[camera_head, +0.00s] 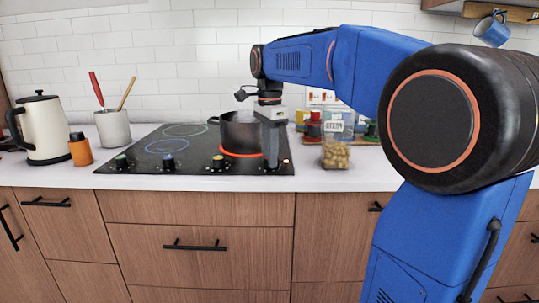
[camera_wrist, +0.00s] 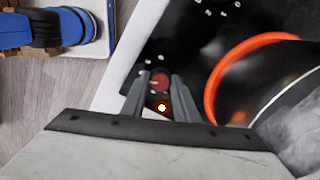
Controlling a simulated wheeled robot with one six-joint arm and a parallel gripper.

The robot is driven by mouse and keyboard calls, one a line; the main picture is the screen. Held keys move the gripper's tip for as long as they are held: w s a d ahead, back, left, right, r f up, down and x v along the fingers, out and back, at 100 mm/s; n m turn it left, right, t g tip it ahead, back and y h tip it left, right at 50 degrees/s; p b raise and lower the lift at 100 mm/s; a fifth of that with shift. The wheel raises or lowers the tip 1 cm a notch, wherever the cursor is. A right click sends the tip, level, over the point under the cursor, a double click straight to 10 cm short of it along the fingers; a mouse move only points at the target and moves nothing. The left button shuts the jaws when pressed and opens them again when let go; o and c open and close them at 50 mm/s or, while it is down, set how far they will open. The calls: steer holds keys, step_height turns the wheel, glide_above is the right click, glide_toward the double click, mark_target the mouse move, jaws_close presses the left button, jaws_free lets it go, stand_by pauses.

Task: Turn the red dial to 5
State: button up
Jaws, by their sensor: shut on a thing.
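The red dial (camera_wrist: 160,82) sits on the black cooktop (camera_head: 140,160), between the two fingers of my gripper (camera_wrist: 158,92) in the wrist view. My gripper is shut on it. A pale mark shows on the dial's face, but the numbers around it are too small to read.
A dark pot (camera_head: 236,131) stands on the burner with a glowing red-orange ring (camera_head: 243,155), close left of my gripper. Green (camera_head: 121,162), blue (camera_head: 168,162) and yellow (camera_head: 218,162) dials line the front edge. A jar (camera_head: 335,155) stands close on the right.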

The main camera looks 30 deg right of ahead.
steer(key=m, duration=0.4)
steer(key=shift+m, duration=2.2)
steer(key=o, duration=1.1)
steer(key=shift+c, duration=0.2)
steer(key=shift+r, duration=0.1)
step_height(320, 180, up, 17)
steer(key=shift+r, duration=0.15)
